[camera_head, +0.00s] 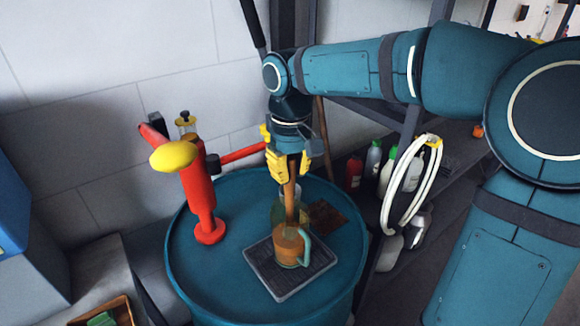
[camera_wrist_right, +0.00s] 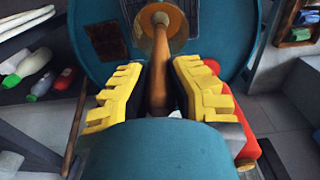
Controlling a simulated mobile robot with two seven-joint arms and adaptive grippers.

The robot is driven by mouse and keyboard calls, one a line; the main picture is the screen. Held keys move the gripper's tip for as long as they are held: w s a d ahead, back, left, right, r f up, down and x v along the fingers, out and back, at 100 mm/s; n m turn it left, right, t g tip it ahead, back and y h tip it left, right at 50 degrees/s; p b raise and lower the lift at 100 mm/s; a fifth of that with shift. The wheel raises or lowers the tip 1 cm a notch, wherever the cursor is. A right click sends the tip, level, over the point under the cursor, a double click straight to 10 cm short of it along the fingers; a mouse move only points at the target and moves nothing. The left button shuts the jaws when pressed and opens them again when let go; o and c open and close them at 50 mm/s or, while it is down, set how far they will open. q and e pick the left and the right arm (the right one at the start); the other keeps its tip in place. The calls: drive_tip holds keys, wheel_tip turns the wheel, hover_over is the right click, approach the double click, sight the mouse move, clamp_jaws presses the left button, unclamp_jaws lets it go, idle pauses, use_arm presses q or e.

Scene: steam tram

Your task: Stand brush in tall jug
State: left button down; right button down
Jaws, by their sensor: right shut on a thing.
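My right gripper (camera_head: 290,168) points down over the blue drum, with its yellow fingers shut on the brush's wooden handle (camera_head: 290,200). The handle also shows between the fingers in the right wrist view (camera_wrist_right: 158,75). The brush hangs close to upright, its lower end at a jug (camera_head: 289,246) with a teal handle and orange-brown inside. I cannot tell whether the brush end is inside this jug or in front of it. A greenish see-through vessel (camera_head: 276,212) stands just behind, partly hidden by the brush. My left gripper is out of view.
The jug stands on a dark square tray (camera_head: 261,277) on the blue drum (camera_head: 190,262). A red pump-like tool (camera_head: 202,200) with a yellow knob stands at the left. A rusty patch (camera_head: 325,217) lies at the right. Shelves with bottles (camera_head: 373,158) are behind.

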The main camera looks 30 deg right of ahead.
drive_tip(key=shift+f, duration=0.15)
drive_tip(key=c, duration=1)
unclamp_jaws()
wheel_tip(320, 180, up, 12)
drive_tip(key=shift+r, duration=0.1)
idle(0.5)
